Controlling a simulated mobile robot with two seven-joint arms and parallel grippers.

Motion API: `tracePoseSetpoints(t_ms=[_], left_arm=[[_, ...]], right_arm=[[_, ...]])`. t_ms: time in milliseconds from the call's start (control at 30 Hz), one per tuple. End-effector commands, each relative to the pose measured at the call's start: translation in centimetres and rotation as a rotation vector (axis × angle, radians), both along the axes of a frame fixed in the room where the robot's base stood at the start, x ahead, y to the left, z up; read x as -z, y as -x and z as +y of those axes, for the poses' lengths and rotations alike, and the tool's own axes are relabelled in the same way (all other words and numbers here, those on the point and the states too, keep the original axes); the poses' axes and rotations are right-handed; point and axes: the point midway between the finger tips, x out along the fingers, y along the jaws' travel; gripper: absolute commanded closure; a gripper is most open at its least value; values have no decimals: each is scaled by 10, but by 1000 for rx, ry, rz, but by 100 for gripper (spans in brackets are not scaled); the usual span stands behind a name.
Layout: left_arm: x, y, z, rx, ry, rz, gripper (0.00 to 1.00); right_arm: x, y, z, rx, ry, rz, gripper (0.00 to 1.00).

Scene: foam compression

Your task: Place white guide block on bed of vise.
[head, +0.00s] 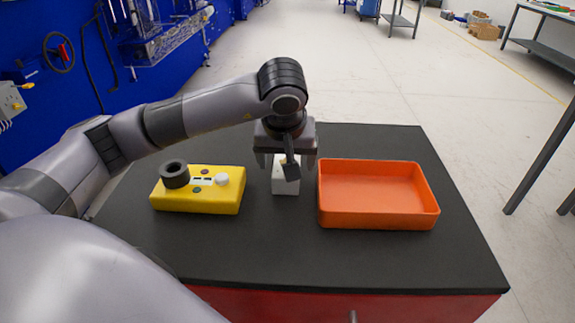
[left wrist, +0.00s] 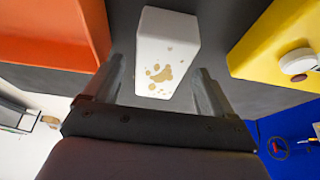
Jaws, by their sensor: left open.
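A white block (head: 285,186) stands on the dark tabletop between the yellow box and the orange tray, partly hidden by my left gripper. In the left wrist view the white block (left wrist: 167,38) shows tan blotches on its near face. My left gripper (head: 287,162) is right above the block, pointing down. In the left wrist view my left gripper (left wrist: 160,78) has its fingers spread, one to each side of the block, with gaps visible. I cannot make out a vise in either view. My right gripper is not in view.
A yellow box (head: 222,204) with a black ring (head: 174,175) and a white knob (head: 222,179) on it lies to the left. An orange tray (head: 378,218), seemingly empty, lies to the right. The front of the black tabletop (head: 330,259) is clear.

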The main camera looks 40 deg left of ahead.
Motion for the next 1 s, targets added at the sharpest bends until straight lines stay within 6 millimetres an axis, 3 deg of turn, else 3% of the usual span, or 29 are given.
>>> tracePoseSetpoints(t_ms=[133,400,600,667,1000], left_arm=[[16,-5,3,0,0,2,15],[19,-7,4,0,1,0,15],[18,-7,3,0,1,0,79],[18,-7,3,1,1,-2,84],[12,-7,4,0,2,-3,85]], right_arm=[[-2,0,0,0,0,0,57],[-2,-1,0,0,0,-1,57],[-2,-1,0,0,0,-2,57],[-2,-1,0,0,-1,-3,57],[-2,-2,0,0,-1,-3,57]])
